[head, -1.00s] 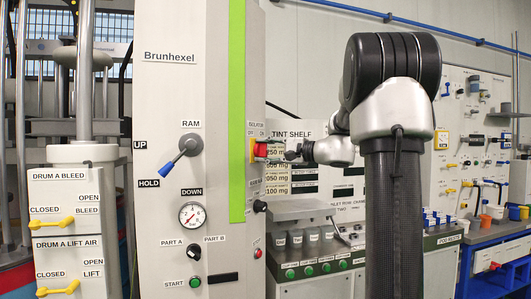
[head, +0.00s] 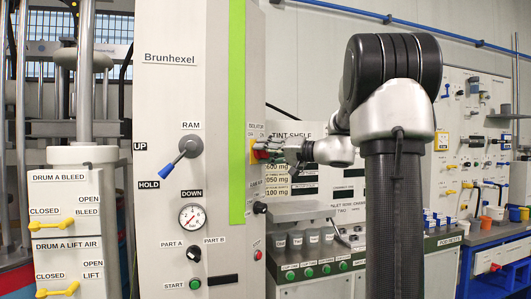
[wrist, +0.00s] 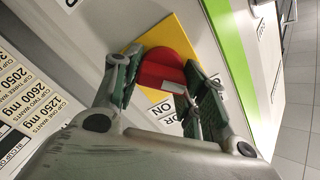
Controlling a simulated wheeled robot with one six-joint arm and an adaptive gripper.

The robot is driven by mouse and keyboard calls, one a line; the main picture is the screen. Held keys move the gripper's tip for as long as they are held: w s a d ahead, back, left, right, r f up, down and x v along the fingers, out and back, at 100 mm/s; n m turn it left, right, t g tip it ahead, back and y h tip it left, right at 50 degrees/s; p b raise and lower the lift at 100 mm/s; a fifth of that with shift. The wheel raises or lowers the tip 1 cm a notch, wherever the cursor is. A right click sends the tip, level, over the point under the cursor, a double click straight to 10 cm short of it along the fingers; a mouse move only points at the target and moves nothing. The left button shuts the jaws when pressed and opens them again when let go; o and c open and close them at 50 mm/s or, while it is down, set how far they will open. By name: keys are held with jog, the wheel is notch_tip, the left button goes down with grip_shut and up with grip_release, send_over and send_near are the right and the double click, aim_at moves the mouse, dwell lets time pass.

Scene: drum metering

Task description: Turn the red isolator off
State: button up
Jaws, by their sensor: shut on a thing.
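The red isolator (wrist: 160,72) is a round red knob with a pale mark, on a yellow plate (wrist: 182,32) on the side face of the grey cabinet. In the head view my gripper (head: 270,149) reaches the cabinet side from the right. An ON label (wrist: 218,106) shows beside the plate; the other wording is partly hidden by my fingers.
The cabinet front (head: 160,110) carries the blue RAM lever (head: 172,164), a pressure gauge (head: 192,216) and a START button (head: 195,284). A tint shelf bench (head: 315,252) stands behind on the right. A blue workbench with tools and cups is at far right.

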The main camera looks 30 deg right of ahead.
jog(key=shift+f+n, duration=0.1)
jog(key=shift+n, duration=0.5)
jog(key=o, duration=1)
jog(key=shift+o, duration=0.2)
jog(key=shift+s, duration=0.1)
jog(key=v, duration=1.2)
